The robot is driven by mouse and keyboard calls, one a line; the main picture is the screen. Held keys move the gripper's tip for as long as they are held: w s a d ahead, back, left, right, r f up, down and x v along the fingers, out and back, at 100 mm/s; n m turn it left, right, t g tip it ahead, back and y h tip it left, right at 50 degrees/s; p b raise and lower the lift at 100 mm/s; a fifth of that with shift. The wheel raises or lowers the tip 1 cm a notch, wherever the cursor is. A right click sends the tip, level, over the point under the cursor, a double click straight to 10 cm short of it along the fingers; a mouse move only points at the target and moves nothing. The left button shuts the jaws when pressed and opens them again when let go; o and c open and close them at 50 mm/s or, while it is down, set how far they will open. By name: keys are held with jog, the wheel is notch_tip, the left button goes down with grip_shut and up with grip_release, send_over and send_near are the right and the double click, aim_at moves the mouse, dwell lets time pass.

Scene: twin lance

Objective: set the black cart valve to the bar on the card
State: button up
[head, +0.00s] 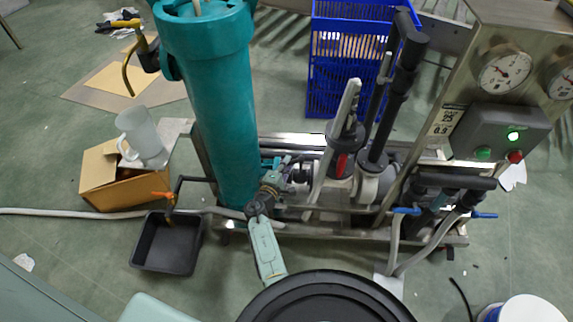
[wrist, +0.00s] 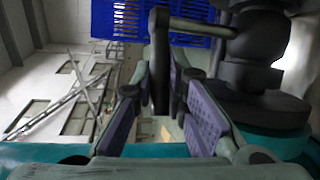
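In the wrist view, a black bent lever (wrist: 160,58) runs from a black valve body (wrist: 258,45) at the right and hangs down between my fingers. My gripper (wrist: 164,85) has its purple-padded fingers apart on either side of the lever, with gaps seeming to show; contact is hard to judge. In the head view my gripper (head: 277,174) is low beside the teal cylinder (head: 222,110), and the lever is hard to make out there. The card (head: 440,122) on the panel's edge seems to read 0.3 on its lower line; the print is small.
Two round gauges (head: 503,70) sit on the metal panel above a grey box with a lit green lamp (head: 513,135). Black pipes (head: 395,90) and a blue crate (head: 335,75) stand behind my gripper. A black tray (head: 167,243) lies on the floor at left.

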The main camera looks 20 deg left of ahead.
jog(key=o, duration=0.5)
jog(key=s, duration=0.4)
jog(key=s+r, duration=0.1)
jog(key=s, duration=0.6)
jog(key=shift+s+a+r, duration=0.2)
jog(key=shift+s+r, duration=0.15)
jog(key=shift+s, duration=0.05)
